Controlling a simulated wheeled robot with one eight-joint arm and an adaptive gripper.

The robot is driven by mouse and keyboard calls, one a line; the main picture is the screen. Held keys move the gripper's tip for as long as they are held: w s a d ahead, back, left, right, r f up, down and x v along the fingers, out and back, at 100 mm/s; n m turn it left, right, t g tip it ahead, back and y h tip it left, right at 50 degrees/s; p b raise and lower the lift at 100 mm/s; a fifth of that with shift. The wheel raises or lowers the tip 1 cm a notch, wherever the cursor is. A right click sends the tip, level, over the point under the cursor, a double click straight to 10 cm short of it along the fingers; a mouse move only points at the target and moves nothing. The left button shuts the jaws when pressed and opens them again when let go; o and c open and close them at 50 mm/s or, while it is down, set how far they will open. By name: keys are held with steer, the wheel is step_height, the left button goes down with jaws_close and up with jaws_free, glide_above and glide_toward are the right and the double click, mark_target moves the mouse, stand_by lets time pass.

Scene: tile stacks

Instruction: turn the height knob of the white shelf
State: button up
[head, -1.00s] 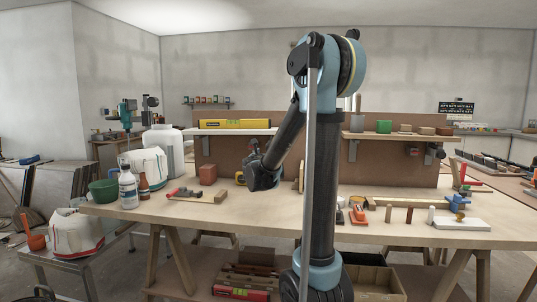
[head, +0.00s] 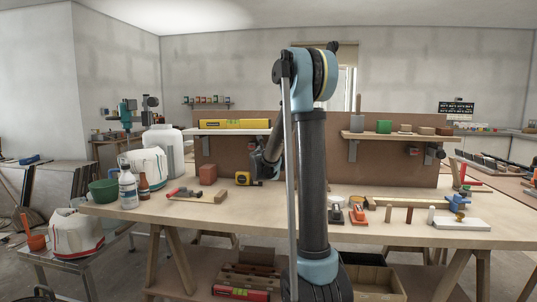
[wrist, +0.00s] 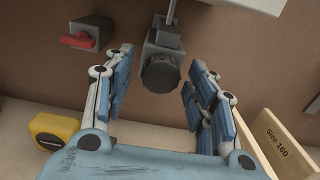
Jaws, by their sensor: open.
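The white shelf (head: 196,131) is on the back board at the left in the head view; a white edge (wrist: 235,4) shows at the top of the wrist view. In the wrist view, a dark, ridged round knob (wrist: 160,74) sits on a grey block below a metal rod. My gripper (wrist: 158,62) is open, with one finger on each side of the knob. Gaps show between the fingers and the knob, and the jaws are empty. In the head view my arm hides the knob and most of my gripper.
A red handle (wrist: 76,41) on a grey box is left of the knob. A yellow tape measure (wrist: 53,134) and a board marked "Size 160" (wrist: 280,146) stand below, left and right. A yellow level (head: 232,124) lies on the white shelf.

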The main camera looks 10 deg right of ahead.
steer(key=c, duration=1.1)
steer(key=shift+o, duration=0.2)
